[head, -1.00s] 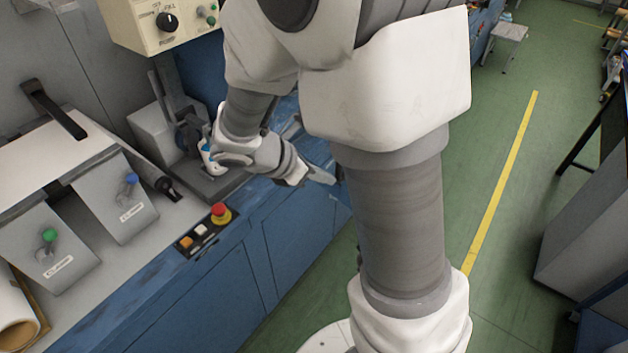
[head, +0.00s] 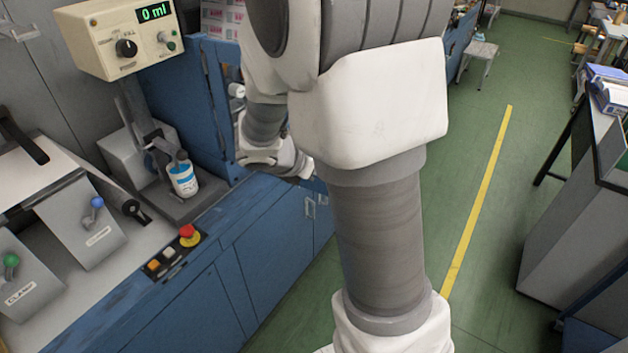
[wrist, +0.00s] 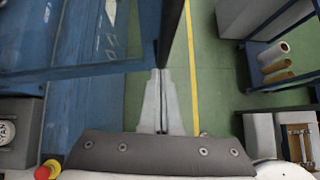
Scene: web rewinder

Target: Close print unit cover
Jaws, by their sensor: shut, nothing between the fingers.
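The print unit cover looks like a blue-framed panel with a see-through pane. In the wrist view its frame (wrist: 172,28) reaches down to my fingertips, and a lower rail runs off to the left. In the head view part of a blue frame (head: 212,95) stands upright behind the ink cup, partly hidden by my arm. My gripper (wrist: 160,72) is shut and empty, with its tips at the cover's lower right corner. I cannot tell whether they touch it. In the head view the fingertips are mostly hidden.
A red emergency button (head: 188,235) and small buttons sit on the blue machine's front edge. A blue-and-white ink cup (head: 183,178) stands on the machine bed below a control box (head: 118,38).

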